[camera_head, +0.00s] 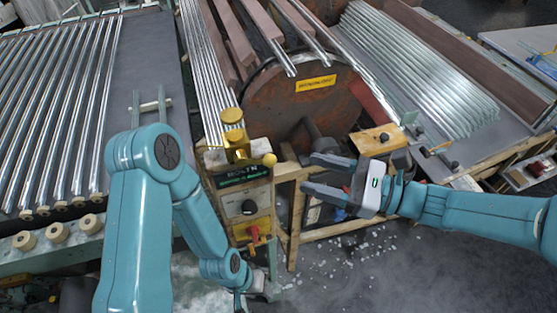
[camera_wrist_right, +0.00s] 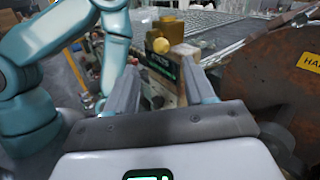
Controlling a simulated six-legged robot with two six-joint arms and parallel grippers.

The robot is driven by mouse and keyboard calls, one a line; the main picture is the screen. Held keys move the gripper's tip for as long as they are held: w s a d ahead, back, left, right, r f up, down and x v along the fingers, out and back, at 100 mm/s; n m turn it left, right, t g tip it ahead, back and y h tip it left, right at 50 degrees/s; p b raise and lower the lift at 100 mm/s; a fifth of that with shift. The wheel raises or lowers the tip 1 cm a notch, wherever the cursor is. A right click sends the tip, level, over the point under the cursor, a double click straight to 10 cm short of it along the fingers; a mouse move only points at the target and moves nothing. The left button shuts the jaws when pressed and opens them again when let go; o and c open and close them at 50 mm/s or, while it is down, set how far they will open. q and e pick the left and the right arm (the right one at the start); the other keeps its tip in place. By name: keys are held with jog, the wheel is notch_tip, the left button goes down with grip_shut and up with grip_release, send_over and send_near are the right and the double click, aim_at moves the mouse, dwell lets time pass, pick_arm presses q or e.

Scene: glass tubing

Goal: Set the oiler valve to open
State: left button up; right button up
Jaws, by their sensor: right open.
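The oiler appears to be the yellow brass fitting (camera_head: 233,135) on top of a control box with a dark label plate (camera_head: 241,176). A yellow ball knob (camera_head: 269,159) sticks out at its right side. In the right wrist view the ball knob (camera_wrist_right: 161,46) shows beyond the fingers, in front of the yellow block (camera_wrist_right: 170,29). I cannot tell the valve's setting. My right gripper (camera_head: 316,175) is open and empty, to the right of the ball knob and apart from it, fingers pointing left. My left arm hangs in front of the box's left side; its gripper does not show clearly.
The box also carries a black dial (camera_head: 249,207) and a red handle (camera_head: 254,235). A large rusty drum (camera_head: 290,100) with a yellow sign (camera_head: 316,83) stands behind my right gripper. Glass tubes lie on racks at left and right. White shards (camera_head: 350,255) litter the floor.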

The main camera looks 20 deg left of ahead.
aim_at(276, 162)
jog(key=a, duration=0.8)
jog(key=shift+w+a, duration=0.3)
jog(key=shift+a, duration=0.05)
grip_shut()
